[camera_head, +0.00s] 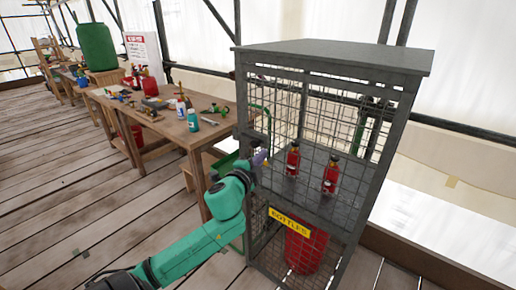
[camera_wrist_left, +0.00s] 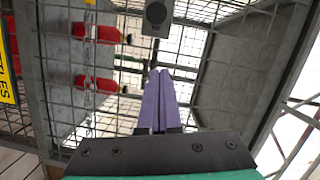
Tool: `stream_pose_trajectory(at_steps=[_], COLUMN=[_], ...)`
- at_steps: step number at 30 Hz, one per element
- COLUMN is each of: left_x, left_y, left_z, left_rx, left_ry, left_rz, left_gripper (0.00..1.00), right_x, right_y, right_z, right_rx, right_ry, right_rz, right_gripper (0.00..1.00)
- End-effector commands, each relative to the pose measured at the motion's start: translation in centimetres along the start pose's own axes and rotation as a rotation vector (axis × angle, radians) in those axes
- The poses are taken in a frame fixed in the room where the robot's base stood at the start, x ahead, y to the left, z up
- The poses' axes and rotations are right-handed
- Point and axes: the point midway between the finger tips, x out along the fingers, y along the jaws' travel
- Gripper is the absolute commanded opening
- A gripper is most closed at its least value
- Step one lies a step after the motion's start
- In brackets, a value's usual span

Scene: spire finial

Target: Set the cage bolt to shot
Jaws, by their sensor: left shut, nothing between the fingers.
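The grey wire-mesh bottle cage (camera_head: 330,62) stands in front of me, with a yellow "BOTTLES" sign (camera_head: 289,222) on its front. My left gripper (camera_head: 261,157) is at the left edge of the cage front, around mid-height. In the left wrist view its purple fingers (camera_wrist_left: 159,75) are shut with nothing between them. Beyond the fingertips in that view is a grey plate with a dark round part (camera_wrist_left: 156,14), apart from the fingers in the picture. I cannot tell whether it belongs to the bolt, or the bolt's position. My right gripper is not in view.
Two small red bottles (camera_head: 292,160) (camera_head: 330,176) stand on the cage's shelf, with a large red cylinder (camera_head: 304,246) below. A wooden workbench (camera_head: 160,127) with tools and bottles stands to the left. The plank floor (camera_head: 60,215) at left is mostly clear.

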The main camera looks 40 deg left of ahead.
Motion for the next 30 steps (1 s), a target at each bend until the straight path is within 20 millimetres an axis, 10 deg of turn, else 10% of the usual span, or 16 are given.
stream_pose_trajectory(at_steps=[6,30], left_x=[4.8,6.2], left_y=[-0.3,-0.6], left_z=[0.0,6.4], left_rx=[-0.001,0.003], left_ry=[-0.002,-0.003], left_rz=[-0.003,0.002], left_gripper=[0.00,0.00], right_x=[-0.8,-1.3], right_y=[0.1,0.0], right_z=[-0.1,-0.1], right_rx=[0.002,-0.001], right_ry=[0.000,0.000], right_rz=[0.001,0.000], right_gripper=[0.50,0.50])
